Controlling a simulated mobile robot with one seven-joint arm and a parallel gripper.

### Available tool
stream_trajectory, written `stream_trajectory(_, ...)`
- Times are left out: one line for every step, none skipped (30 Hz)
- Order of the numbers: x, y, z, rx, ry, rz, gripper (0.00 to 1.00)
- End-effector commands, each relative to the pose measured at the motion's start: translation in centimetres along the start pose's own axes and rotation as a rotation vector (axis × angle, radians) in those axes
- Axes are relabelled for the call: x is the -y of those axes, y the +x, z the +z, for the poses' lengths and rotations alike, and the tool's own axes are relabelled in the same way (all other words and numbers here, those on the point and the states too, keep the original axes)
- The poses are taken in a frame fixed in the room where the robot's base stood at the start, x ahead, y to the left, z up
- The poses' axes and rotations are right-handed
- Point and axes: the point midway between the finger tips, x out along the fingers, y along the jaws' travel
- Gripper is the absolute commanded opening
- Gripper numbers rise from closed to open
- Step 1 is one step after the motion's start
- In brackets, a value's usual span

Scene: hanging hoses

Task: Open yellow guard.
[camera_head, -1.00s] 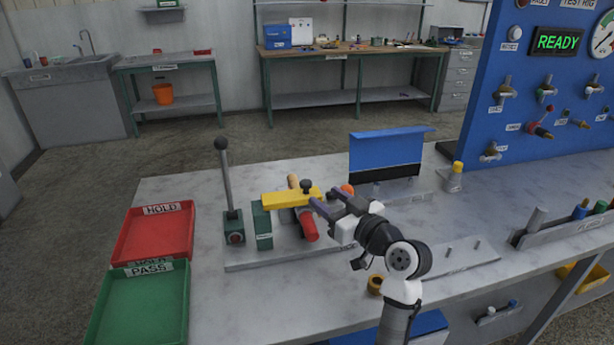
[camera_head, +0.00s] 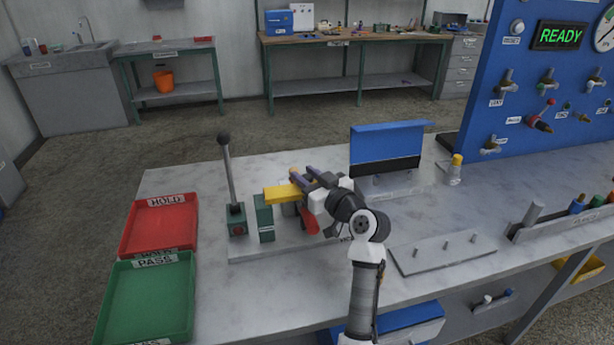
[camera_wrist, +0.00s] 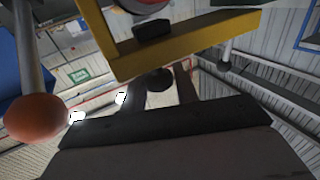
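The yellow guard (camera_head: 280,193) sits over the fixture on the bench, partly hidden by my gripper. In the wrist view, its yellow frame (camera_wrist: 185,47) crosses the top, close to the camera. My gripper (camera_head: 306,171) is above the guard's right end, with its two fingertips apart. In the wrist view, a round black knob (camera_wrist: 160,80) shows between the fingers of my gripper (camera_wrist: 158,88); whether they touch it cannot be told. A red part (camera_head: 309,220) lies below, beside the guard.
A lever with a black ball (camera_head: 225,138) and a green block (camera_head: 264,219) stand left of the guard. The blue screen (camera_head: 387,149) stands behind right. Red (camera_head: 128,228) and green (camera_head: 100,310) trays lie at left. An orange ball (camera_wrist: 34,118) is close in the wrist view.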

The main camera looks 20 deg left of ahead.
Motion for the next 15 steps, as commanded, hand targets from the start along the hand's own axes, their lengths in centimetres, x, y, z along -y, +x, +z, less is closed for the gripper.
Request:
stream_trajectory(0.00, -0.01, 0.00, 0.000, 0.000, 0.000, 0.23)
stream_trajectory(0.00, -0.02, -0.01, 0.000, 0.000, 0.000, 0.19)
stream_trajectory(0.00, -0.02, 0.00, 0.000, 0.000, 0.000, 0.14)
stream_trajectory(0.00, -0.02, -0.01, 0.000, 0.000, 0.000, 0.10)
stream_trajectory(0.00, -0.02, -0.01, 0.000, 0.000, 0.000, 0.06)
stream_trajectory(0.00, -0.02, -0.01, 0.000, 0.000, 0.000, 0.01)
stream_trajectory(-0.01, -0.03, -0.01, 0.000, 0.000, 0.000, 0.00)
stream_trajectory(-0.01, -0.03, -0.01, 0.000, 0.000, 0.000, 0.00)
stream_trajectory(-0.01, -0.03, -0.01, 0.000, 0.000, 0.000, 0.00)
stream_trajectory(-0.01, -0.03, -0.01, 0.000, 0.000, 0.000, 0.00)
stream_trajectory(-0.01, -0.03, -0.01, 0.000, 0.000, 0.000, 0.00)
stream_trajectory(0.00, -0.03, -0.02, 0.000, -0.001, 0.000, 0.00)
stream_trajectory(0.00, -0.03, -0.04, 0.001, -0.002, 0.000, 0.00)
stream_trajectory(0.01, -0.03, -0.06, 0.002, -0.005, 0.000, 0.00)
stream_trajectory(0.03, -0.02, -0.11, 0.004, -0.010, 0.000, 0.00)
